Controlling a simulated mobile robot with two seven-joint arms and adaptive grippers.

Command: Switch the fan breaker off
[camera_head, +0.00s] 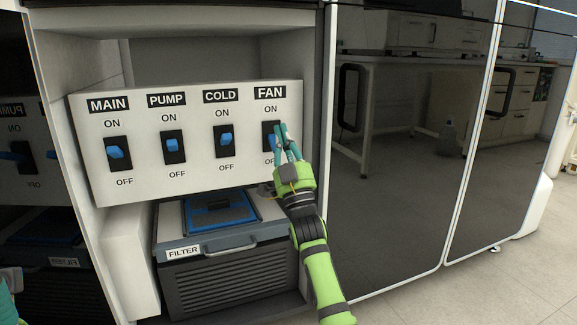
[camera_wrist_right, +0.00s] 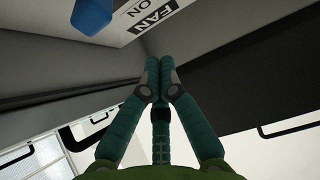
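The fan breaker (camera_head: 270,128) is the rightmost switch on the white panel, a black plate under the FAN and ON labels. Its blue lever (camera_head: 269,143) is partly hidden by my right gripper, and I cannot tell its position for sure. In the right wrist view the blue lever (camera_wrist_right: 92,14) shows at the top left, apart from the fingers. My right gripper (camera_head: 284,129) is in front of the breaker's right side. Its teal fingertips (camera_wrist_right: 160,64) are together with nothing between them. A sliver of my left gripper (camera_head: 7,300) shows at the lower left edge; its fingertips are not clear.
The MAIN (camera_head: 118,153), PUMP (camera_head: 173,146) and COLD (camera_head: 224,141) breakers sit left of the fan breaker. A FILTER drawer (camera_head: 225,275) with a handle is below the panel. Dark glossy cabinet doors (camera_head: 400,200) stand to the right.

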